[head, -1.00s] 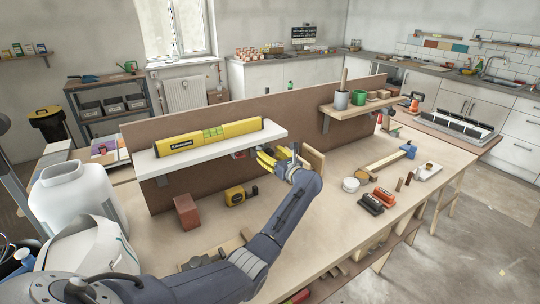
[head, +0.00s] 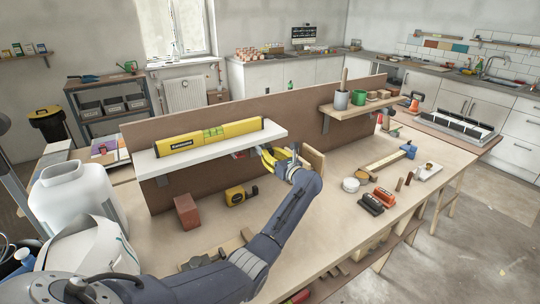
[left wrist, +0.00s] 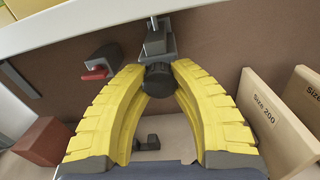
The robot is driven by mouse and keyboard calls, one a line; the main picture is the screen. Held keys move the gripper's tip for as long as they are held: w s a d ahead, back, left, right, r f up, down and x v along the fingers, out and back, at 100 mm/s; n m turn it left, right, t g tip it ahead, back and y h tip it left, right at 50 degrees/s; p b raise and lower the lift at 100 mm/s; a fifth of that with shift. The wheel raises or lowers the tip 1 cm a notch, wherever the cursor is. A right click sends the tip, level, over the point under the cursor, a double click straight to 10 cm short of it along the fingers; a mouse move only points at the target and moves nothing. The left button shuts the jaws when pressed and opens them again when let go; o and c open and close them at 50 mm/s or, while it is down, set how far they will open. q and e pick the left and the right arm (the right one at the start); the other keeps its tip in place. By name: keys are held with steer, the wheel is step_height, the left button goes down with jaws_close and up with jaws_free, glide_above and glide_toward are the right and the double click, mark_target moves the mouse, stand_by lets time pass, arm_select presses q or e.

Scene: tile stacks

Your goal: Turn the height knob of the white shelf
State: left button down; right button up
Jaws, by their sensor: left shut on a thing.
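The white shelf (head: 215,149) is fixed to the brown upright panel, with a yellow spirit level (head: 210,137) lying on it. In the left wrist view, a dark round knob (left wrist: 158,80) sits at the end of a grey metal fitting (left wrist: 156,40) under the shelf's edge. My left gripper (head: 271,158) is below the shelf's right end, its yellow fingertips shut on the knob, as the left wrist view (left wrist: 159,74) shows. The knob is hidden in the head view. My right gripper is not in view.
A dark clamp with a red part (left wrist: 98,71) is left of the fingers. Wooden boards marked "Size" (left wrist: 268,120) stand close on the right. A reddish block (head: 186,211) and a yellow tape measure (head: 237,196) lie on the bench below the shelf.

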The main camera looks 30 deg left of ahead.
arm_select(q)
steer(key=m, duration=0.3)
steer(key=shift+m, duration=2)
steer(key=c, duration=1)
jaws_free()
steer(key=shift+o, duration=0.2)
steer(key=v, duration=1.2)
steer(key=shift+f, duration=0.15)
